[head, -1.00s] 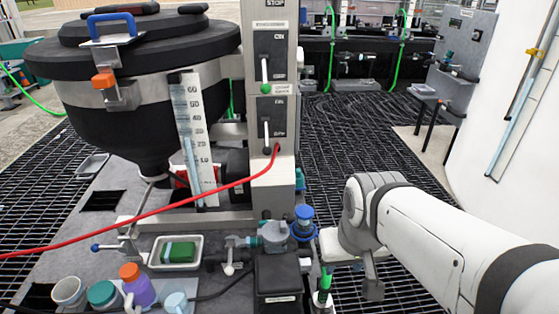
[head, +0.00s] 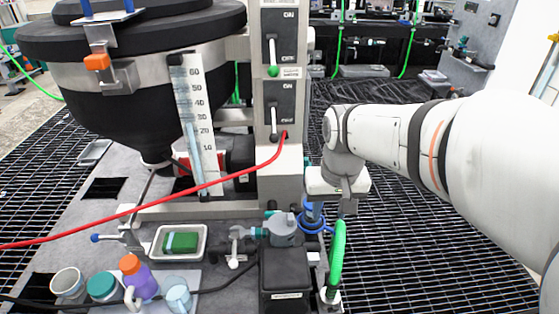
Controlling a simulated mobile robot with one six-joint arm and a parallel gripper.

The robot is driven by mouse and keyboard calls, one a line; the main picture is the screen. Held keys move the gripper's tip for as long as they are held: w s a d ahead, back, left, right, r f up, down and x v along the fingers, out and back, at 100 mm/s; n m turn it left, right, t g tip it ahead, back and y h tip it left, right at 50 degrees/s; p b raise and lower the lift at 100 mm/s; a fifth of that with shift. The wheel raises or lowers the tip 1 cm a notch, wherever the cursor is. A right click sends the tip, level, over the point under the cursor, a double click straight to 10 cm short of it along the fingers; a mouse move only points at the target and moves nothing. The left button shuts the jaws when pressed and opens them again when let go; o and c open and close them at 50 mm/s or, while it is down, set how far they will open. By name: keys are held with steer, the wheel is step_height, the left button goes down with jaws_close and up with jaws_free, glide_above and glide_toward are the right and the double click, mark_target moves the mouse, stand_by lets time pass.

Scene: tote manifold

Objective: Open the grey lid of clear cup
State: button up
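A small pale-blue, see-through cup (head: 178,297) stands at the bottom left, beside other containers. Its top looks pale, and I cannot tell whether a grey lid covers it. A grey rounded cap or housing (head: 283,225) sits on the pipework right of centre. I cannot tell whether a clear cup is under it. My gripper (head: 347,207) points down to the right of this grey part, above the green hose and apart from the cup. Only a dark finger end shows, so its opening is hidden.
A purple bottle (head: 141,281), a teal-lidded jar (head: 102,287) and a white mug (head: 68,283) stand left of the cup. A tray (head: 160,243) holds a green block (head: 180,242). A red hose (head: 150,207) crosses in front. A green hose (head: 337,255) rises below my gripper.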

steer(key=g+b, duration=0.2)
glide_above(291, 216)
steer(key=f, duration=0.4)
steer(key=shift+s+f, duration=0.25)
steer(key=shift+f, duration=0.05)
steer(key=shift+w+a+f, duration=0.1)
steer(key=shift+w+f, duration=0.1)
steer(key=shift+f, duration=0.05)
step_height(291, 216, down, 7)
steer(key=shift+f, duration=0.2)
steer(key=shift+c, duration=0.4)
jaws_close()
